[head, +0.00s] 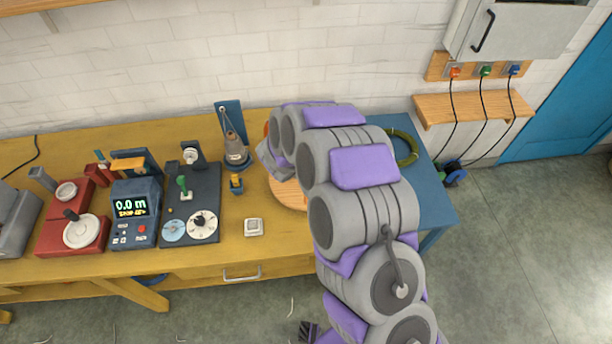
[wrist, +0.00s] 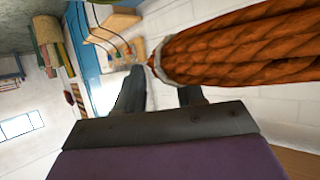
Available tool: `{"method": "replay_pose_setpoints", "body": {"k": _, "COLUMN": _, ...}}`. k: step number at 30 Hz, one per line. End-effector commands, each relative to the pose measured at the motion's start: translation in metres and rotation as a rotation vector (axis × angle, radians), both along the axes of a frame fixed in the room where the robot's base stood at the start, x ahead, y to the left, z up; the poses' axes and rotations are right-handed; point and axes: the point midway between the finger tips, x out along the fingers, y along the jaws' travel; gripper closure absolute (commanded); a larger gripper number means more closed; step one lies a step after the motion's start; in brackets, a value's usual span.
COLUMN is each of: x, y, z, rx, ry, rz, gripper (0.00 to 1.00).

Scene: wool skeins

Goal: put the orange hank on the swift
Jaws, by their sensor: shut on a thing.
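The orange hank (wrist: 235,48) fills the upper right of the wrist view, thick and twisted. Its near end lies between the fingertips of my gripper (wrist: 160,80), which is shut on it. In the head view my arm hides most of the gripper, and only a sliver of orange (head: 266,129) shows beside it. A round wooden disc (head: 286,194) on the bench shows partly from behind my arm; it may be the swift's base, but the rest is hidden.
A green ring-shaped hank (head: 405,148) lies on the blue bench end (head: 437,205). A dark panel with dials (head: 190,205), a display box (head: 135,210), a red-based device (head: 75,230) and a cone winder (head: 234,140) stand to the left. A small white block (head: 253,227) sits near the front edge.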

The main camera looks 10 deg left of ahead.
Motion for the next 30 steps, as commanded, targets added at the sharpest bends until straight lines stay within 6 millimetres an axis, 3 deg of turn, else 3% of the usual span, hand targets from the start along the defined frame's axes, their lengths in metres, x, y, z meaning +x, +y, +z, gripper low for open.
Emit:
{"method": "replay_pose_setpoints", "body": {"k": 1, "x": -0.012, "y": 0.003, "z": -0.015, "rx": 0.001, "ry": 0.008, "rz": -0.036, "gripper": 1.00}}
{"method": "replay_pose_setpoints", "body": {"k": 6, "x": -0.049, "y": -0.008, "z": -0.050, "rx": 0.002, "ry": 0.001, "rz": -0.165, "gripper": 1.00}}
{"method": "replay_pose_setpoints", "body": {"k": 12, "x": -0.077, "y": -0.018, "z": -0.071, "rx": 0.009, "ry": -0.006, "rz": -0.249, "gripper": 1.00}}
{"method": "replay_pose_setpoints", "body": {"k": 17, "x": -0.081, "y": -0.021, "z": -0.088, "rx": 0.010, "ry": -0.008, "rz": -0.263, "gripper": 1.00}}
{"method": "replay_pose_setpoints", "body": {"k": 24, "x": -0.080, "y": -0.019, "z": -0.126, "rx": 0.010, "ry": -0.008, "rz": -0.261, "gripper": 1.00}}
{"method": "replay_pose_setpoints", "body": {"k": 30, "x": -0.081, "y": -0.019, "z": -0.140, "rx": 0.011, "ry": -0.007, "rz": -0.260, "gripper": 1.00}}
